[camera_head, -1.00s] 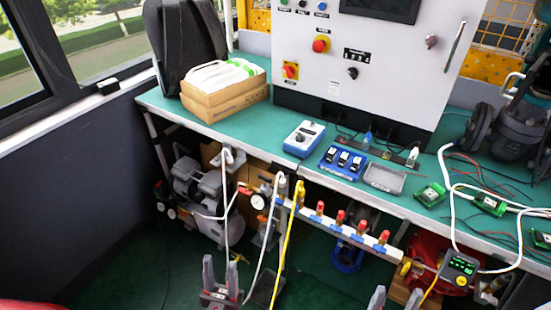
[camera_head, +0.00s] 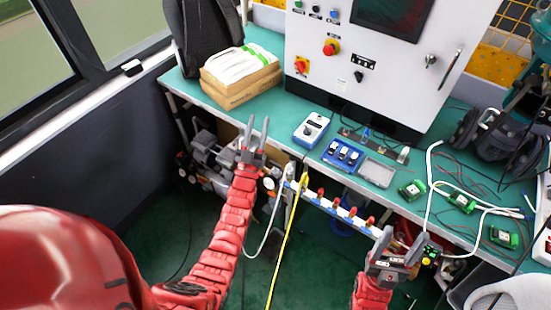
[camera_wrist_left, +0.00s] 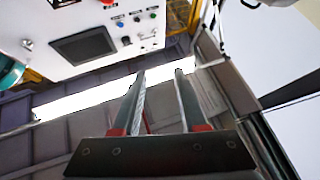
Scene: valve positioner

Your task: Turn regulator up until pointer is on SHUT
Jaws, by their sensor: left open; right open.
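A round white pressure gauge (camera_head: 269,183) with brass fittings hangs at the left end of the white manifold (camera_head: 330,207), below the bench front. I take the regulator to be at these fittings, but its knob cannot be made out. No pointer scale or SHUT mark is legible. My left gripper (camera_head: 258,118) is open and empty, fingers pointing up, in front of the bench edge, above and left of the gauge. In the left wrist view its two fingers (camera_wrist_left: 160,72) are apart with nothing between them. My right gripper (camera_head: 403,232) is open and empty near the manifold's right end.
A yellow hose (camera_head: 286,240) hangs from the manifold. A control cabinet (camera_head: 400,75) stands behind.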

